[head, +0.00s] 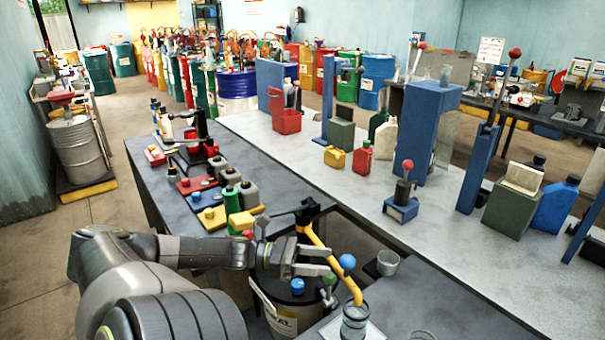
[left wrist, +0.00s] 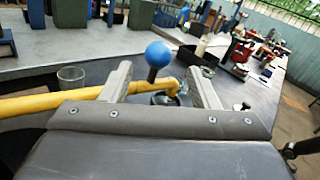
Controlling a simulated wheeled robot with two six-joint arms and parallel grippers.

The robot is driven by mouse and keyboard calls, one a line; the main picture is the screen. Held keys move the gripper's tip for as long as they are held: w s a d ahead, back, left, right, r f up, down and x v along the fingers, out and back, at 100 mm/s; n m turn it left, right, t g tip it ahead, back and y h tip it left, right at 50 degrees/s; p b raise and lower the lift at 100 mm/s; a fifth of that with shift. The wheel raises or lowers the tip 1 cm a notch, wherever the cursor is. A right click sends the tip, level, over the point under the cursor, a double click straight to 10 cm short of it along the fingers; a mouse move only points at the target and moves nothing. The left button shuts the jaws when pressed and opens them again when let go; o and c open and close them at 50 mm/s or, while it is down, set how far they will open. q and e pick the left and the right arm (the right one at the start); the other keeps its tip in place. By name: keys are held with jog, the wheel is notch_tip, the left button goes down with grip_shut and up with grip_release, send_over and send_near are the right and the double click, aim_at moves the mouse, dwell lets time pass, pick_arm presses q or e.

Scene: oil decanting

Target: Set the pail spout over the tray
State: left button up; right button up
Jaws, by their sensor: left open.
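The yellow spout (head: 322,250) rises from a dark pump head on a labelled drum (head: 283,313) and bends down at its far end. Its tip is close above a clear glass jar, which stands on a pale flat tray (head: 376,333). A blue ball knob (head: 347,261) sits beside the spout; in the left wrist view the knob (left wrist: 158,54) lies between my fingers. My left gripper (head: 328,263) is open, with its fingers around the knob area and apart from it. In the left wrist view the spout (left wrist: 55,102) runs past the fingers. My right gripper is not in view.
The clear glass jar (head: 355,322) is under the spout. A small grey cup (head: 387,262) stands right of the spout. Several coloured bottles and blocks crowd the left bench. A small red-knobbed lever (head: 403,190) stands on the grey counter, with bare surface in front.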

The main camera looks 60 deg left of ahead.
pick_arm(q)
jog(key=v, duration=0.4)
jog(key=shift+d, duration=0.1)
dwell(0.6)
